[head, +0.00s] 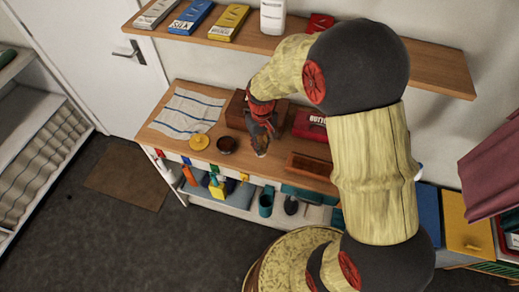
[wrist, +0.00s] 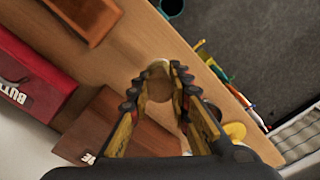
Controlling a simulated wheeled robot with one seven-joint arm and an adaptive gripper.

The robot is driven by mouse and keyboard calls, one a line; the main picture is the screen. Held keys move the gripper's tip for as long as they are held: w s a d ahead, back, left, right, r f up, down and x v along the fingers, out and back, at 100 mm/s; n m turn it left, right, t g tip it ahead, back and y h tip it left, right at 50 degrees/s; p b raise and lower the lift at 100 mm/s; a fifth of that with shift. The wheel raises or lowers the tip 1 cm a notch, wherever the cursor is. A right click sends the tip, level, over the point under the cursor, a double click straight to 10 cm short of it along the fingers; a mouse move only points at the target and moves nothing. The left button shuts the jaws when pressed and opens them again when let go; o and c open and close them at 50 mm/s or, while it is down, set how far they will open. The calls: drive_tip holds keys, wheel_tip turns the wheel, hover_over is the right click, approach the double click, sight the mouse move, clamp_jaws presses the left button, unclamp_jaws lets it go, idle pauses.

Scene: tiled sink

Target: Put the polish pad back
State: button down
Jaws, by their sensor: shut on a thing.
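My gripper (wrist: 160,72) is shut on a small rounded tan thing with a pale edge, which I take for the polish pad (wrist: 158,86). In the head view my gripper (head: 261,150) hangs over the front of the wooden bench, right of a dark round tin (head: 227,145). Little of the pad shows there. A brown wooden box (head: 236,111) stands behind the gripper; it also shows below the fingers in the wrist view (wrist: 110,128). A long open brown tray (head: 308,166) lies to the right; its end is at the top of the wrist view (wrist: 88,16).
A red lettered box (head: 310,125) stands behind the tray. A yellow disc (head: 200,142) and a striped cloth (head: 187,112) lie on the left of the bench (head: 222,168). An upper shelf (head: 262,41) with several boxes overhangs the back.

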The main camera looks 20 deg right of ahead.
drive_tip(key=shift+w+f, duration=0.95)
drive_tip(key=shift+f, duration=0.25)
drive_tip(key=shift+w+f+b, duration=0.1)
drive_tip(key=shift+f+b, duration=0.25)
drive_tip(key=shift+f, duration=1.2)
drive_tip(key=shift+f, duration=0.1)
drive_tip(key=c, duration=1.6)
unclamp_jaws()
drive_tip(key=shift+c, duration=0.2)
